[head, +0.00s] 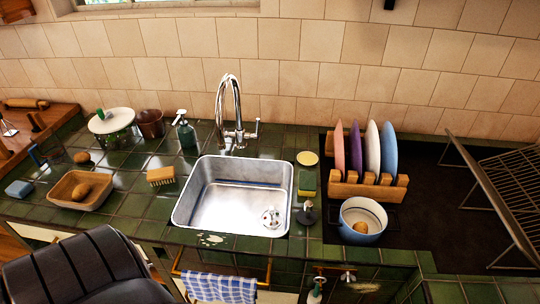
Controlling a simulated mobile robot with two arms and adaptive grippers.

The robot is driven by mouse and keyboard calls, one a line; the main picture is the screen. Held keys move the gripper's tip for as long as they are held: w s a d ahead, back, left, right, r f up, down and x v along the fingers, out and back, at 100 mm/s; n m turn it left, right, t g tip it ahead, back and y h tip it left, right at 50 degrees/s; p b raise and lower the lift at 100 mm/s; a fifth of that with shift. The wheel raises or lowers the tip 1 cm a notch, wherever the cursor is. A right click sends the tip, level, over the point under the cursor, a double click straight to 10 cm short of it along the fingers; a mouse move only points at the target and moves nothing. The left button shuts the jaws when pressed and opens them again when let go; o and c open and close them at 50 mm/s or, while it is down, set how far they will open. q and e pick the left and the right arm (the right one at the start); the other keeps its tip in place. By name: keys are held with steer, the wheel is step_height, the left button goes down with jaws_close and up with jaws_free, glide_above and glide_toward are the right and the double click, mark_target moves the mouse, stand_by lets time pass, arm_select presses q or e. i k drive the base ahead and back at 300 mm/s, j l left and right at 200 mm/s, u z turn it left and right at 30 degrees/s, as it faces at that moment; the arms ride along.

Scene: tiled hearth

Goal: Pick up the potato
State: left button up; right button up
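A brown, rounded potato-like item (81,192) lies in a tan wooden tray (62,203) at the left of the green tiled counter. A similar brown item (82,157) lies on the tiles just behind the tray. Another tan, rounded item (361,227) sits inside a blue and white pot (372,238) right of the sink. They are too small to tell which are potatoes. Neither of my grippers shows in the head view.
A steel sink (187,203) with a tall faucet (238,132) is in the middle. A plate rack (368,190) and wire rack (495,205) are right.

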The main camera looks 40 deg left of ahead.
mark_target(82, 191)
steer(key=u, duration=2.75)
steer(key=z, duration=0.4)
